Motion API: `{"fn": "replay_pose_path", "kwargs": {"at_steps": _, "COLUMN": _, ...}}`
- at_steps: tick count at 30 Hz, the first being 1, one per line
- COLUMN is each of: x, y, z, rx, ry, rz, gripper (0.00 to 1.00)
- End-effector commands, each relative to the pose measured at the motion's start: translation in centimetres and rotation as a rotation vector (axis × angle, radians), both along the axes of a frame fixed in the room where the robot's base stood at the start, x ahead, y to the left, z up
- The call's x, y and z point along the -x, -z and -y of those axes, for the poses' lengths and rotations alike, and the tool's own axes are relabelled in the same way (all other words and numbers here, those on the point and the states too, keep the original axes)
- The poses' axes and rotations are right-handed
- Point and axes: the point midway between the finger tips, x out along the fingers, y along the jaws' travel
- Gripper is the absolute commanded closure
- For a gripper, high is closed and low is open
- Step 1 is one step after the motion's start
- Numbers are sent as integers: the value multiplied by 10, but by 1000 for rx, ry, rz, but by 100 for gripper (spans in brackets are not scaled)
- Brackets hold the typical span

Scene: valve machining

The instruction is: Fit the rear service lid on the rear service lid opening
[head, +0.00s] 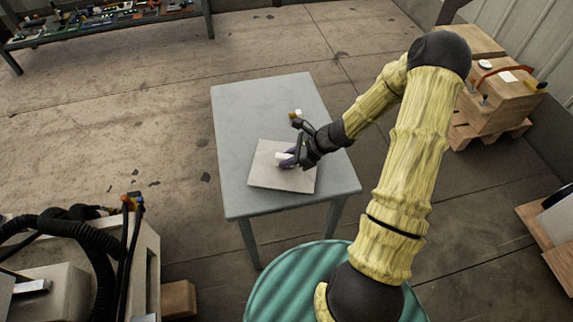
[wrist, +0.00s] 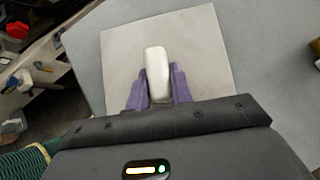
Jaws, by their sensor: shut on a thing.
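The rear service lid (head: 271,179) is a light grey-beige square plate with a white handle, over the grey table. It appears to lie flat on the tabletop, though I cannot tell whether it is slightly lifted. My gripper (head: 289,161) is at the middle of the plate. In the wrist view, my gripper (wrist: 157,88) has its purple fingers on both sides of the white handle (wrist: 156,62), shut on it. The lid plate (wrist: 203,48) spreads out beyond the fingers. I cannot make out the rear service lid opening in either view.
A machine with black hoses (head: 95,245) stands at the lower left. Wooden boxes on a pallet (head: 495,100) are at the right. A bench with parts (head: 105,22) is at the back left.

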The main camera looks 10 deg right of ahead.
Motion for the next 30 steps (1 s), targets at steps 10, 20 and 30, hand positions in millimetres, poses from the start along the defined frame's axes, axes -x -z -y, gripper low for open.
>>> {"fn": "replay_pose_path", "kwargs": {"at_steps": 10, "x": 0, "y": -14, "z": -1, "rx": -1, "ry": -1, "rz": 0, "gripper": 100}}
{"fn": "replay_pose_path", "kwargs": {"at_steps": 20, "x": 0, "y": -24, "z": -1, "rx": -1, "ry": -3, "rz": 0, "gripper": 100}}
{"fn": "replay_pose_path", "kwargs": {"at_steps": 30, "x": 0, "y": -35, "z": -1, "rx": -1, "ry": -3, "rz": 0, "gripper": 100}}
